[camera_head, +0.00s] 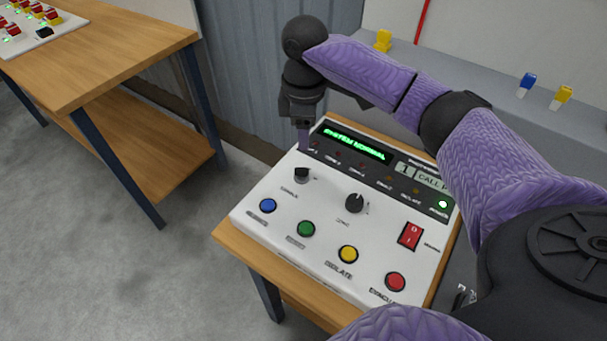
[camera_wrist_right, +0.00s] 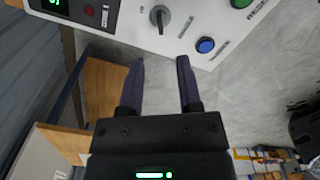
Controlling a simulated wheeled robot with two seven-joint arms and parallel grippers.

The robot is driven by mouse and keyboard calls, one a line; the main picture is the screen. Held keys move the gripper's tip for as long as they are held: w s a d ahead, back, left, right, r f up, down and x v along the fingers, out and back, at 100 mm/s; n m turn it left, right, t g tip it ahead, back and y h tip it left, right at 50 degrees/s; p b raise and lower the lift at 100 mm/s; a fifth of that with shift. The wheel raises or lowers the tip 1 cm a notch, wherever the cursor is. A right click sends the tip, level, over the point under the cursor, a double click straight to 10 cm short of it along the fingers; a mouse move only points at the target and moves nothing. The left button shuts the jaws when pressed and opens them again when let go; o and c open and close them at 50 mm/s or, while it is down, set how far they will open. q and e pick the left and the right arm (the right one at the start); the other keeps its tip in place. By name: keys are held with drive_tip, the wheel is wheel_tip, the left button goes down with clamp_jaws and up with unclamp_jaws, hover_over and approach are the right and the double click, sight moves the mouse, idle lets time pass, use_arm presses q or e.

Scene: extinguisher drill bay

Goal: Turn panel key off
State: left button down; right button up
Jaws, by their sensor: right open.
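The white alarm panel (camera_head: 327,255) lies on a small wooden-topped table. The key switch (camera_head: 302,175), a dark handle on a silver collar, sits near its left edge above the blue button. It also shows in the right wrist view (camera_wrist_right: 160,18), its handle pointing roughly along the finger direction. My right gripper (camera_head: 303,148) is above the panel's upper left edge, close to the key switch. In the wrist view its two fingers (camera_wrist_right: 160,63) are open and empty, with the key switch ahead of the gap, apart from both fingers. My left gripper is not in view.
The panel also carries a black dial (camera_head: 355,203), green (camera_head: 306,229), yellow (camera_head: 348,254) and red (camera_head: 395,282) buttons, a blue button (camera_head: 268,206) and a red rocker switch (camera_head: 411,236). Its green display (camera_head: 357,143) is lit. A wooden bench (camera_head: 120,50) stands at left.

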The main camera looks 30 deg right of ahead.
sight(302, 173)
wheel_tip(302, 173, down, 10)
drive_tip(key=shift+r+b, duration=0.15)
drive_tip(key=shift+b, duration=1.1)
clamp_jaws()
